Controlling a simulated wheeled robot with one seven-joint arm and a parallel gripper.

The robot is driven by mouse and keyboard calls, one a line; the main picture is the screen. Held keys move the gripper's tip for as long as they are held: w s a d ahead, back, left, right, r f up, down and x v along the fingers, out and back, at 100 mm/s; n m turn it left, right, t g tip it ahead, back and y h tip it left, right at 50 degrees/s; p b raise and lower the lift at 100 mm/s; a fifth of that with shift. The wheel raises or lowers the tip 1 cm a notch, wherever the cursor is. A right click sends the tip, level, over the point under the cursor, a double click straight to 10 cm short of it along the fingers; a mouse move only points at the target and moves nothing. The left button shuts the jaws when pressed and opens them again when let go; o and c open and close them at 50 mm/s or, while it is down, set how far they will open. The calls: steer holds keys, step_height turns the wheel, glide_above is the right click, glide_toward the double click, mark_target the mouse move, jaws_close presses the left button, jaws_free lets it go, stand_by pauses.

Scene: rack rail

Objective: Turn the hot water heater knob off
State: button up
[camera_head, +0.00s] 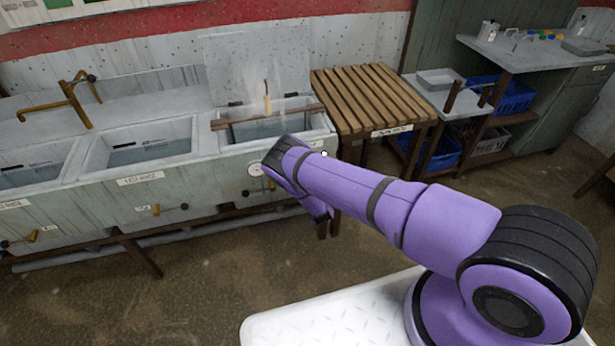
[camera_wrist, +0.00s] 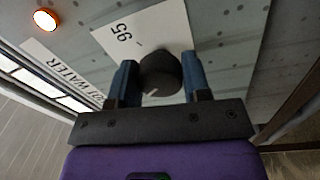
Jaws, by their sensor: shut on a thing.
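The hot water heater knob (camera_wrist: 160,76) is a round black knob with a pale mark near its lower edge. It sits on a grey panel over a white label (camera_wrist: 128,38) that reads 95. My gripper (camera_wrist: 161,82) has its two blue fingers on either side of the knob, shut on it. In the head view my purple arm reaches left to the front of the sink unit, with my gripper (camera_head: 318,212) partly showing below the wrist. The knob is hidden behind my arm in that view.
A lit orange-white lamp (camera_wrist: 45,19) and a HOT WATER label (camera_wrist: 62,68) are beside the knob. The sink unit (camera_head: 70,211) runs left with several basins and a brass tap (camera_head: 62,100). A slatted wooden table (camera_head: 370,97) stands right of it. Open floor lies in front.

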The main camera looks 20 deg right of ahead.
steer(key=n, duration=0.5)
steer(key=shift+y, duration=0.3)
steer(key=shift+n, duration=0.3)
steer(key=o, duration=0.9)
steer(key=s, duration=1.1)
steer(key=shift+d+f, duration=0.2)
steer(key=shift+f, duration=0.1)
